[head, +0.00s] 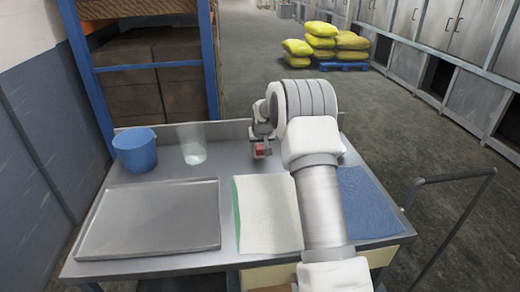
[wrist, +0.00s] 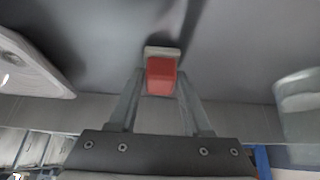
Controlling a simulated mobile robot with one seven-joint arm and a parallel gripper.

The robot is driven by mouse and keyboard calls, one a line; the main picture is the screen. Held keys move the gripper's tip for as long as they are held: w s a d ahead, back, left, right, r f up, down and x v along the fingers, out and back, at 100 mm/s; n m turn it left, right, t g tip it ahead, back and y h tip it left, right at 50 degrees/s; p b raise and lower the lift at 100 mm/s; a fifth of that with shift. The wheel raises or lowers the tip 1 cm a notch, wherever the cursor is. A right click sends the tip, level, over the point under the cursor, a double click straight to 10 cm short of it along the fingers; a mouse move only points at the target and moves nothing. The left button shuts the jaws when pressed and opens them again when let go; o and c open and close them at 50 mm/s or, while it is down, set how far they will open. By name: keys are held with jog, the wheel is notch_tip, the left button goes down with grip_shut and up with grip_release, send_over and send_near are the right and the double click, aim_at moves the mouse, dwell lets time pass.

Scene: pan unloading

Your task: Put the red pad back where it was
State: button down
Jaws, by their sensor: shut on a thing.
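The red pad (wrist: 161,76) is between the two fingertips of my gripper (wrist: 160,90) in the wrist view. The fingers touch its sides. A pale grey-beige block shows just behind the pad; I cannot tell whether it is part of it. In the head view the red pad (head: 261,149) shows as a small red patch under my gripper (head: 262,145), close to the rear edge of the grey table (head: 228,165). My arm hides part of the table there. I cannot tell whether the pad touches the table.
A blue bucket (head: 135,152) and a clear container (head: 191,146) stand at the back left; the container also shows in the wrist view (wrist: 300,105). A metal tray (head: 150,218) lies front left. A white-and-green mat (head: 267,213) and a blue mat (head: 366,203) flank my arm.

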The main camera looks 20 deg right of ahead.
jog(key=shift+f, duration=0.5)
jog(key=shift+c, duration=1.7)
grip_release()
jog(key=shift+r, duration=0.1)
jog(key=shift+r, duration=0.15)
